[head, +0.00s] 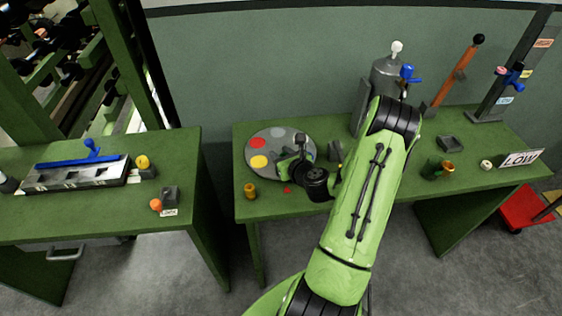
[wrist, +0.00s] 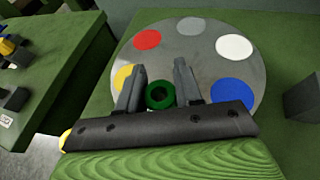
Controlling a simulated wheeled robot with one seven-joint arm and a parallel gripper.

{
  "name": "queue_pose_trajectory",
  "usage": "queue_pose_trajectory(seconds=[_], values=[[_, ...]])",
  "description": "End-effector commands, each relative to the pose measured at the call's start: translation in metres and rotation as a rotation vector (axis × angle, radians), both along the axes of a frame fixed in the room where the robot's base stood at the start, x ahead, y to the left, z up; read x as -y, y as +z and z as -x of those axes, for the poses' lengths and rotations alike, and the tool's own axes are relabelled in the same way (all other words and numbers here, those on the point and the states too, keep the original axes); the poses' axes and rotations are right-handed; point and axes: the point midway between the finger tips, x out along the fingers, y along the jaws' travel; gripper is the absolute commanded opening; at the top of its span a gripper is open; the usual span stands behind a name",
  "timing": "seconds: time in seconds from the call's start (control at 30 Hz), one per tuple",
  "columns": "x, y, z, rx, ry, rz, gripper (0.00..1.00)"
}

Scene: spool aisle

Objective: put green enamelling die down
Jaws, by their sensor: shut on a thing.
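My gripper (wrist: 158,92) is shut on the green enamelling die (wrist: 160,95), a dark green ring with a dark hole between the two grey fingers. In the wrist view it appears against the near part of a round grey disc (wrist: 185,72) with coloured spots: red, grey, white, blue and yellow. In the head view my gripper (head: 289,166) is over the right near part of the same disc (head: 270,150); the die is hard to make out there. I cannot tell whether the die touches the disc.
A brass cup (head: 250,190) stands at the bench's left front. A grey cylinder (head: 386,75) with a blue valve stands behind my arm. At right are a dark green piece (head: 431,169), a small tray (head: 450,144) and a LOW sign (head: 521,158). A gap separates the left bench.

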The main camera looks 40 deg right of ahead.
Motion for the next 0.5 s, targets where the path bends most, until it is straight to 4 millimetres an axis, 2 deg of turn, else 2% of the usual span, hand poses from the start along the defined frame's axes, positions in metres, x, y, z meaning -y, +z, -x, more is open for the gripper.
queue_pose_trajectory(seconds=[0.03, 0.37, 0.4, 0.5], values=[[-0.0001, -0.0113, 0.0002, 0.000, -0.001, -0.003, 0.04], [0.0002, -0.0128, 0.0000, 0.000, 0.000, 0.001, 0.04], [0.0002, -0.0134, 0.0001, 0.000, 0.000, 0.001, 0.36], [0.0002, -0.0123, 0.0001, 0.000, 0.000, 0.001, 0.52]])
